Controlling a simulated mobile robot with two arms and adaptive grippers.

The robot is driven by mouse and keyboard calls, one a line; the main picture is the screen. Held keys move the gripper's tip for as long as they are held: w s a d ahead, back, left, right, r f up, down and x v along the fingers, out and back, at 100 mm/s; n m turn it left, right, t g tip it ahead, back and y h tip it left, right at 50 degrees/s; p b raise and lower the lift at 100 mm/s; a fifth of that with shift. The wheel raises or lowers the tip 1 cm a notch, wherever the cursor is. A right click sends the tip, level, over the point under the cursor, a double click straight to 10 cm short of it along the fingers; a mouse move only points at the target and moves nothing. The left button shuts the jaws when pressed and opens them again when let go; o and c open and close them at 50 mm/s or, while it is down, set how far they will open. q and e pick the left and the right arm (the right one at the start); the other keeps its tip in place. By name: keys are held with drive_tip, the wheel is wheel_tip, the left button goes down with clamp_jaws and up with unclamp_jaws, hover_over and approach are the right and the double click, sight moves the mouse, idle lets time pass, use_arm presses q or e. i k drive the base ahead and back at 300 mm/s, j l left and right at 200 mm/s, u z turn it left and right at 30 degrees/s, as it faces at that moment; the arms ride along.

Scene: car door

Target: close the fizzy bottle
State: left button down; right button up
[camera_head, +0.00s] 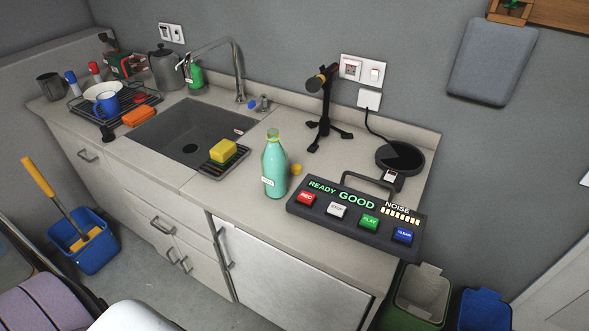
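A light green bottle (274,168) with a small white label stands upright on the counter, right of the sink. Its narrow neck points up, and a thin yellowish band shows near the top. The picture is too small to tell whether the mouth is open. A small round yellow piece (296,169) sits on the counter just right of the bottle. It may be a cap, but I cannot tell. Neither of my grippers is in view.
A dark sound panel (331,221) with coloured buttons reads "READY GOOD" right of the bottle. A microphone stand (322,123) is behind. A yellow sponge (223,150) lies on a rack by the sink (165,128). A kettle base (399,156) is at the right.

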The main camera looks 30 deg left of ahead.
sight(274, 160)
drive_tip(key=j+z, duration=0.2)
drive_tip(key=j, duration=0.25)
drive_tip(key=k+j+z, duration=0.1)
drive_tip(key=j+z, duration=0.15)
drive_tip(key=j, duration=0.2)
drive_tip(key=k+j+z, duration=0.2)
drive_tip(key=j, duration=0.25)
drive_tip(key=j+z, duration=0.25)
drive_tip(key=j, duration=0.15)
drive_tip(key=k+j+z, duration=0.2)
drive_tip(key=j, duration=0.2)
